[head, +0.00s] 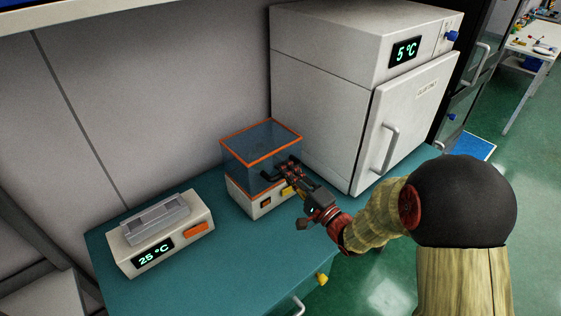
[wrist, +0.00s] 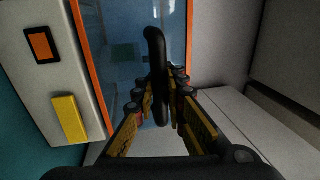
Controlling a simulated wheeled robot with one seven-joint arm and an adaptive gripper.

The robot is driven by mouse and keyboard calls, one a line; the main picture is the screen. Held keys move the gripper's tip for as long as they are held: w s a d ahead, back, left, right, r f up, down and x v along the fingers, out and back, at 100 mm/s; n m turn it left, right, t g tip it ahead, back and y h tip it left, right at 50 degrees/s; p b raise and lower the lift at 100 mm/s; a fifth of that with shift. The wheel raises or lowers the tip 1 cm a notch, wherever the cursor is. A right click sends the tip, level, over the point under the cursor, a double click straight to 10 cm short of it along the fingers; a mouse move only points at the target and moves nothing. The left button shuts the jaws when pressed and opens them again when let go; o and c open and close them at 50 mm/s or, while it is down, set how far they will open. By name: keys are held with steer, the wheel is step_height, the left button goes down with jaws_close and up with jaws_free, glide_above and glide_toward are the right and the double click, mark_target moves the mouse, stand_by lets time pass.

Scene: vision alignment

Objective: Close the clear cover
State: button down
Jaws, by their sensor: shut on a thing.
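The clear cover (head: 247,151) is a bluish see-through box with an orange rim, on a small white device (head: 262,203) on the teal bench. In the wrist view the clear cover (wrist: 118,38) lies between two orange edges. Its black handle (wrist: 154,45) stands between my fingers. My gripper (head: 285,172) reaches in from the right at the device's front and is shut on the handle; the fingers also show in the wrist view (wrist: 161,92). My fingers hide part of the cover's front. I cannot tell how far the cover is tilted.
A white oven-like cabinet (head: 330,110) reading 5 °C stands close behind and right. A white heater block (head: 160,232) reading 25 °C sits to the left. The bench (head: 235,265) is clear in front. The device's front has an orange switch (wrist: 41,44) and a yellow button (wrist: 69,118).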

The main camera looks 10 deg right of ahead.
steer(key=shift+s+d+f, duration=0.15)
steer(key=shift+f, duration=0.1)
steer(key=c, duration=2.1)
jaws_free()
steer(key=shift+s+d+r, duration=0.1)
steer(key=shift+s+r, duration=0.05)
steer(key=shift+r, duration=0.05)
steer(key=shift+o, duration=1.3)
steer(key=shift+f, duration=0.1)
steer(key=v, duration=1.2)
